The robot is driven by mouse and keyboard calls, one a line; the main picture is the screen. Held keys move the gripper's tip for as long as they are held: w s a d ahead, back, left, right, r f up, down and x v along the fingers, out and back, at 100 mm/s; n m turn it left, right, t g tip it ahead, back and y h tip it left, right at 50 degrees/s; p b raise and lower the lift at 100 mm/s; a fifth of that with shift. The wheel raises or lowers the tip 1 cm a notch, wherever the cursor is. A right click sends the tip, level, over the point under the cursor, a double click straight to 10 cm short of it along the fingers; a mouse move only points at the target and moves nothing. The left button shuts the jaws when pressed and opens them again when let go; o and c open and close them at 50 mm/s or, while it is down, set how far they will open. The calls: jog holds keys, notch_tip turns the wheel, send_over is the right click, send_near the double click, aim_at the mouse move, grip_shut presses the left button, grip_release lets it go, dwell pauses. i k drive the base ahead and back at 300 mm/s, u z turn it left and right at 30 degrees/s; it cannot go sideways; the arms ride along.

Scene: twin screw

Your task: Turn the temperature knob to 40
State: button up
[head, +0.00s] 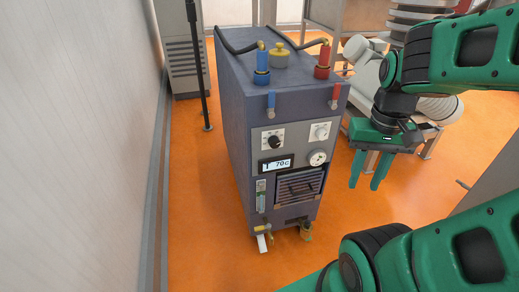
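The grey machine (241,140) stands in the middle of the head view, with its control panel facing forward. A dark knob (274,142) sits on a white plate at the panel's upper left. A pale knob (321,131) sits on another plate to its right. Labels are too small to tell which is the temperature knob. The display (277,165) below the dark knob appears to read "T 70c". My green gripper (364,186) is to the right of the machine, fingers pointing down and apart, empty. It is clear of both knobs.
Blue (271,101) and red (335,93) valve handles stick out at the panel's top edge. A round gauge (317,158) and a vent (299,187) are lower down. Pipes and taps stand on top. A wall (80,150) is at left; orange floor (190,215) is clear beside the machine.

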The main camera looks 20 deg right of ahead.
aim_at(274, 142)
jog(key=k, duration=0.4)
jog(key=z, duration=0.8)
